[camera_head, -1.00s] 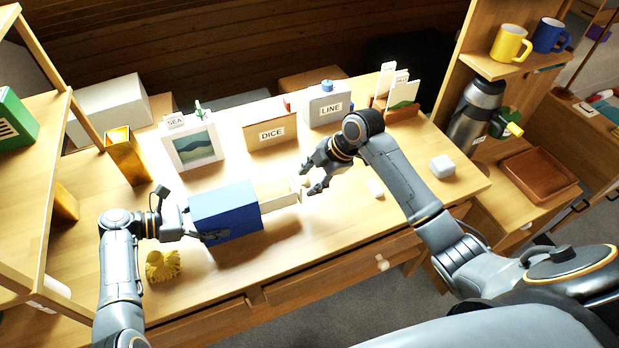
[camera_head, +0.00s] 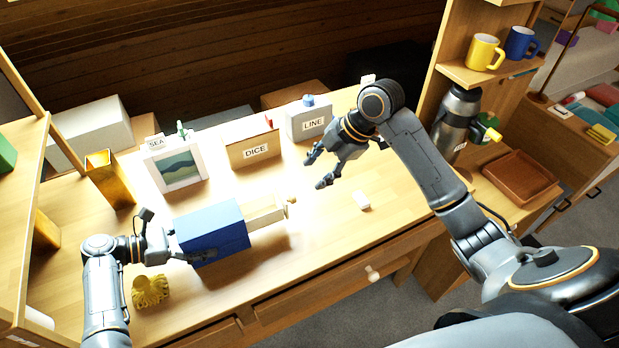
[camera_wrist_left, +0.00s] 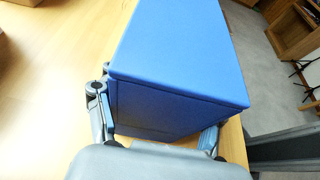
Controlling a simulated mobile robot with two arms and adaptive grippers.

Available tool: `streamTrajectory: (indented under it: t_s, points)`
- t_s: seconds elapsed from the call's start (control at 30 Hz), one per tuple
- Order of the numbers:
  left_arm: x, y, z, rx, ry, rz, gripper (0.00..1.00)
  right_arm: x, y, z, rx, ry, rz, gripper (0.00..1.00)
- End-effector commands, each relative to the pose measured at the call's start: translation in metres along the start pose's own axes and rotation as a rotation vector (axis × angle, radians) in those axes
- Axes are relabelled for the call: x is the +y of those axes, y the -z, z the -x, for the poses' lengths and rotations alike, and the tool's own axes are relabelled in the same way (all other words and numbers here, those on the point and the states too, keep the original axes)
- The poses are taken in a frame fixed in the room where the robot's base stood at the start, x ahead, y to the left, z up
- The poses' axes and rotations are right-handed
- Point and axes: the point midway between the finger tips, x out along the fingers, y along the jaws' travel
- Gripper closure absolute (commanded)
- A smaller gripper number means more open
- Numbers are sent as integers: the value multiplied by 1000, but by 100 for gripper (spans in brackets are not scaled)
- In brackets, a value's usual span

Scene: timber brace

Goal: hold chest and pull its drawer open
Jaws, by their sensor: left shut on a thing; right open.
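The blue chest (camera_head: 212,232) stands on the wooden desk, and its light wooden drawer (camera_head: 264,213) sticks out of its right side. A small knob (camera_head: 291,201) is on the drawer's outer end. My left gripper (camera_head: 178,247) is shut on the chest's left end. In the left wrist view the chest (camera_wrist_left: 180,60) fills the middle, with a finger on each side of it. My right gripper (camera_head: 316,169) is open and empty, above the desk behind and to the right of the knob, apart from it.
A picture frame (camera_head: 175,168), a DICE box (camera_head: 252,148) and a LINE box (camera_head: 309,119) stand along the back. A yellow holder (camera_head: 110,180) is at the left. A yellow spiky thing (camera_head: 150,290) lies in front of the chest.

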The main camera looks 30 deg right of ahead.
Motion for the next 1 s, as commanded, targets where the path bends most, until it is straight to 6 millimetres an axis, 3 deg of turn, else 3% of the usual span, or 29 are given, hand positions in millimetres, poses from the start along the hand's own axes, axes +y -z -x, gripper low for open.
streamTrajectory:
  t_s: [0.43,0.47,0.57,0.6,1.0]
  points:
    - [0,0,0,-1,0,-1,77,0,0,6,0,1,0,52]
    - [0,0,0,-1,-1,-1,30,0,0,6,0,1,0,52]
    - [0,0,0,-1,0,-1,10,0,0,6,0,1,0,52]
    - [0,0,0,-1,0,-1,6,0,0,6,0,1,0,52]
    - [0,0,5,1,-2,-1,6,0,0,6,0,1,0,52]
